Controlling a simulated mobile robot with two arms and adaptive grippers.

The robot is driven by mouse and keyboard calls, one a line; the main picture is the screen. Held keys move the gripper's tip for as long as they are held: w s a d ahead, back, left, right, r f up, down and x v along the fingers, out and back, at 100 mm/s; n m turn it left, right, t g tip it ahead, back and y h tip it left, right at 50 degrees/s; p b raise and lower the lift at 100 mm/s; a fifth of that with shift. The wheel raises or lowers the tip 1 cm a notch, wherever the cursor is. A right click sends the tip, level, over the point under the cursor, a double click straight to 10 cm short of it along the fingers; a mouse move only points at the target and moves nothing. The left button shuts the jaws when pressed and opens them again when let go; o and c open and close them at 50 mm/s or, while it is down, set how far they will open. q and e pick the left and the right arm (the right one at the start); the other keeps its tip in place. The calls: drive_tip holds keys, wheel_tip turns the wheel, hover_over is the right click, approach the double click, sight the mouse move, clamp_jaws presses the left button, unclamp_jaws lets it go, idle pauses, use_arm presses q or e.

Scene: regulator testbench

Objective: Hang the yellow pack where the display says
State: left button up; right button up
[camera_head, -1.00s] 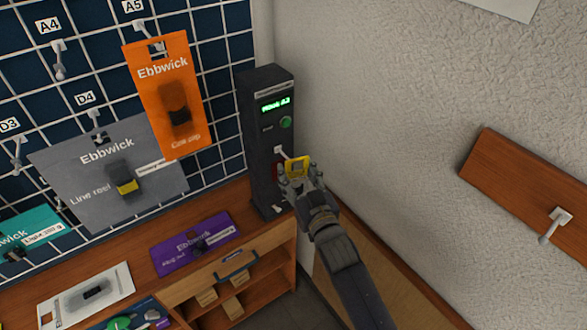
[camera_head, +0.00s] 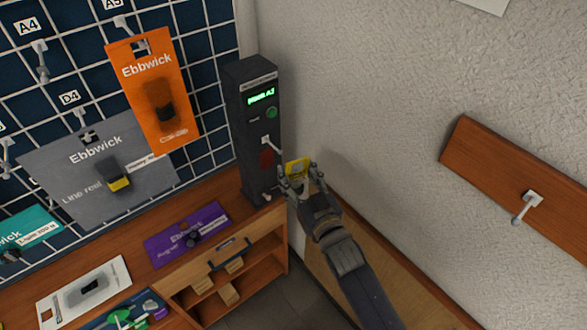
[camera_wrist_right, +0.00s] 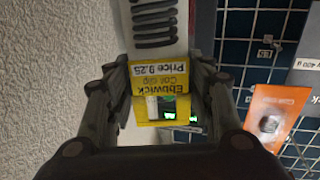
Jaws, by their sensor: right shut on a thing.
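My right gripper (camera_head: 299,178) is shut on the yellow pack (camera_head: 297,167), just right of the dark post with the display. In the right wrist view the yellow pack (camera_wrist_right: 160,88) sits between the fingers, its "Ebbwick" print upside down. A pale strip with a dark coil adjoins it there. The display (camera_head: 261,96) shows green text that seems to end in "A3"; it is too small to be sure. A short peg (camera_head: 267,140) sticks out of the post and looks empty. The left gripper is out of view.
An orange pack (camera_head: 155,95) and a grey pack (camera_head: 85,165) hang on the wire grid. The A4 hook (camera_head: 42,65) is empty. A purple pack (camera_head: 188,235) lies on the wooden shelf. A wooden board with a hook (camera_head: 527,205) is on the right wall.

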drive_tip(key=shift+s+d+p, duration=0.4)
drive_tip(key=shift+s+d, duration=0.2)
drive_tip(key=shift+s, duration=0.2)
drive_tip(key=shift+s+d+p, duration=0.35)
drive_tip(key=shift+s+d, duration=0.2)
drive_tip(key=shift+s, duration=0.25)
drive_tip(key=shift+r, duration=0.1)
idle(0.9)
